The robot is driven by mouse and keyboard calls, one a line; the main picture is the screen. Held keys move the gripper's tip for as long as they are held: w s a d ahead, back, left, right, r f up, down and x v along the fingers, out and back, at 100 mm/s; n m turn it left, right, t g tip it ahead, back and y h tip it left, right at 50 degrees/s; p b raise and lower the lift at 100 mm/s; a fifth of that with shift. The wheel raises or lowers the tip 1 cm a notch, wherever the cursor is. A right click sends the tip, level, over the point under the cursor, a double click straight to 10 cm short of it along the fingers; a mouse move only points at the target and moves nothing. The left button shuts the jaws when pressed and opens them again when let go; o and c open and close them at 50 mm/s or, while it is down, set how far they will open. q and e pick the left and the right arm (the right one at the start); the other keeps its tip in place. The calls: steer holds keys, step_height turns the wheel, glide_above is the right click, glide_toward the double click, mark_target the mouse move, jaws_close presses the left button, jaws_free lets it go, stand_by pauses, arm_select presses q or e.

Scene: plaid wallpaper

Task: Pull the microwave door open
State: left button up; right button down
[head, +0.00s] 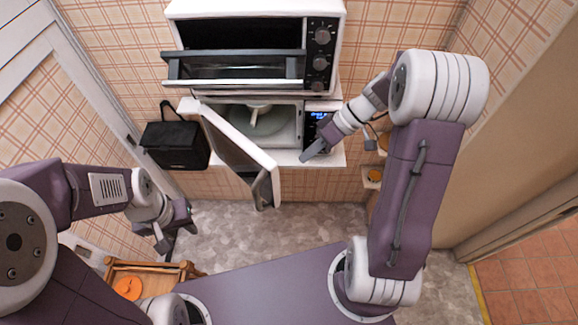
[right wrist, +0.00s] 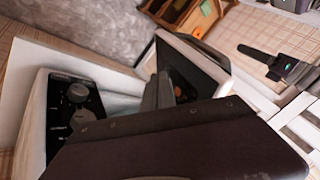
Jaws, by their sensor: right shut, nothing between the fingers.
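The white microwave (head: 300,125) stands on a shelf under a toaster oven. Its door (head: 240,150) is swung well out to the left, and the lit cavity with a turntable (head: 258,122) shows. My right gripper (head: 311,153) is shut and empty, just in front of the lower control panel (head: 318,125), apart from the door. In the right wrist view my fingers (right wrist: 160,92) show between the knobbed panel (right wrist: 75,110) and the open door (right wrist: 195,62). My left gripper (head: 170,228) hangs low at the left, away from the microwave; its jaw opening is unclear.
A toaster oven (head: 250,55) with its door partly lowered sits above the microwave. A black box (head: 176,145) with a handle is left of the door. Orange items (head: 375,174) sit on small shelves at the right. A wooden rack (head: 150,272) stands at lower left. Floor in front is clear.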

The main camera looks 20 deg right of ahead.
steer(key=s+a+f+p, duration=0.2)
steer(key=a+f, duration=0.1)
steer(key=a, duration=0.3)
steer(key=shift+s+p, duration=0.2)
steer(key=shift+p, duration=0.1)
steer(key=shift+a, duration=0.15)
